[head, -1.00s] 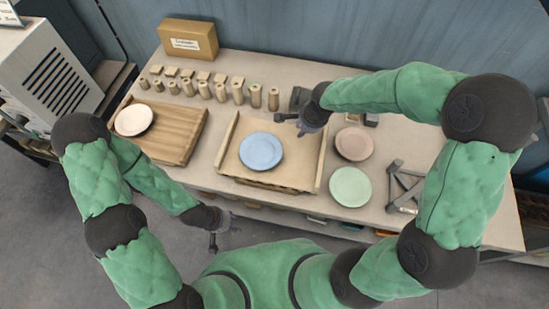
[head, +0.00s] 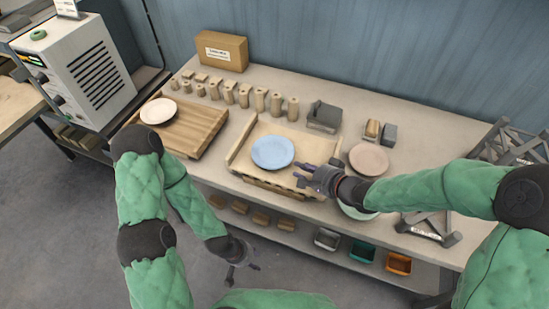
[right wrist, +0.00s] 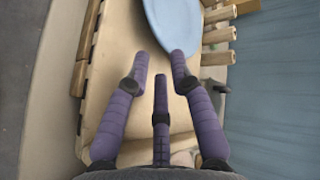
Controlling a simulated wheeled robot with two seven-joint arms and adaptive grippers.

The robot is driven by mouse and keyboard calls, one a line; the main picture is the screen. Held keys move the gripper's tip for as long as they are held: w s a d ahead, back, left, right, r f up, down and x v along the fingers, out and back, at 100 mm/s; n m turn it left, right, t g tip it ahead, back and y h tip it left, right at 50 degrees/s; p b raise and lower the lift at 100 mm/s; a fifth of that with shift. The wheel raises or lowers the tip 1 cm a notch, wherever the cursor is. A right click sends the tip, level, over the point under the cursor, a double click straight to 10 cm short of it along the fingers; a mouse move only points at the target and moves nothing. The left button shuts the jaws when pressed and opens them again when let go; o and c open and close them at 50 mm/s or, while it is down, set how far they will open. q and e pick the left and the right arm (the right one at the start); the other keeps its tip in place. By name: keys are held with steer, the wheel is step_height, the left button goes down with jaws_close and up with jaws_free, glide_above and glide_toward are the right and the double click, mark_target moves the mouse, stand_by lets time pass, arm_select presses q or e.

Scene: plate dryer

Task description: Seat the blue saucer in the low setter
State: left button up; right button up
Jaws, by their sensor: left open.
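The blue saucer (head: 272,152) lies flat on the shallow wooden tray (head: 236,158) at the middle of the bench. My right gripper (head: 303,174) is open and empty, just right of the saucer and close to its rim. In the right wrist view, the saucer (right wrist: 187,18) lies beyond the spread fingertips (right wrist: 160,58), apart from them as far as I can tell. A low dark metal frame (head: 430,228) at the bench's front right may be the low setter; my right arm partly covers it. My left gripper (head: 242,273) is open and empty in front of the bench.
A pink saucer (head: 368,159) and a mostly hidden green saucer (head: 352,211) lie right of the tray. A cream saucer (head: 158,111) rests on a slatted board at left. Several wooden posts (head: 260,100) stand behind the tray. A taller dark frame (head: 512,145) is at far right.

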mark_target(288, 163)
steer(key=shift+b+x, duration=0.35)
steer(key=shift+x, duration=0.85)
steer(key=b+x, duration=0.3)
steer(key=x, duration=0.1)
steer(key=shift+w+f, duration=0.1)
steer(key=shift+f, duration=0.2)
steer(key=shift+w+a+f, duration=0.1)
steer(key=shift+w+a, duration=0.15)
steer(key=shift+w, duration=0.05)
jaws_close()
